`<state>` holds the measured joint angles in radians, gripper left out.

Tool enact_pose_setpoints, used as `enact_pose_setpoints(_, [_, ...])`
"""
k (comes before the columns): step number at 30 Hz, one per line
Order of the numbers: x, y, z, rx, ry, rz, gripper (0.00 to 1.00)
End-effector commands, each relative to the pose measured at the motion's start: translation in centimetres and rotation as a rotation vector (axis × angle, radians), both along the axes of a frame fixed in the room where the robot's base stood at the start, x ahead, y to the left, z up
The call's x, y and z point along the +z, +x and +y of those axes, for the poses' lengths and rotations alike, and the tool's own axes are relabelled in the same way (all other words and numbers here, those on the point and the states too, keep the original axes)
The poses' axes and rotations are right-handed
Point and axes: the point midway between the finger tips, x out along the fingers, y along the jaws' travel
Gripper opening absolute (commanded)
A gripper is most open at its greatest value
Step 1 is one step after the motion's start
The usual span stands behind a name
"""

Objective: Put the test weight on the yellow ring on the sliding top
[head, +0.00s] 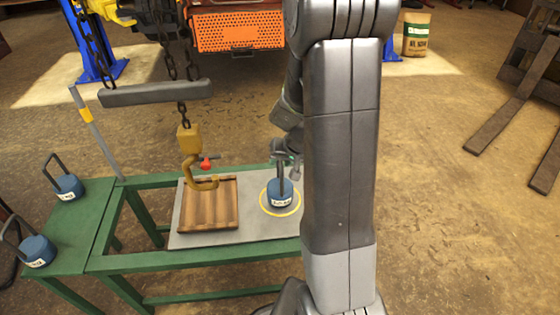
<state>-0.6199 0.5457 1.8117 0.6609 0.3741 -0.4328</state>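A blue test weight (280,197) with a white label and an upright dark handle stands inside the yellow ring (265,207), on the grey sliding top (250,226). The ring shows around its base. My gripper (286,164) is at the weight's handle, just above the blue body. The fingers are small and partly merge with the handle, so I cannot tell whether they are shut on it or open around it. My arm hides the right end of the top.
A wooden board (208,204) lies on the left of the top, with a yellow hook (190,150) on a chain above it. Two more blue weights (68,187) (37,250) stand on the green bench (82,222) at left. Floor between is clear.

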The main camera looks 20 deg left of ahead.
Motion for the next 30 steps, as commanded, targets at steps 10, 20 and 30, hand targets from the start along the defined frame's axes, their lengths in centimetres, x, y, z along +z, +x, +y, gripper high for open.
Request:
enact_pose_setpoints(10, [6.2, -1.6, -3.0, 0.0, 0.002, -0.002, 0.34])
enact_pose_setpoints(20, [8.9, -2.4, -4.5, 0.001, 0.0, -0.001, 0.34])
enact_pose_setpoints(30, [8.9, -2.5, -4.6, 0.001, 0.0, 0.0, 0.34])
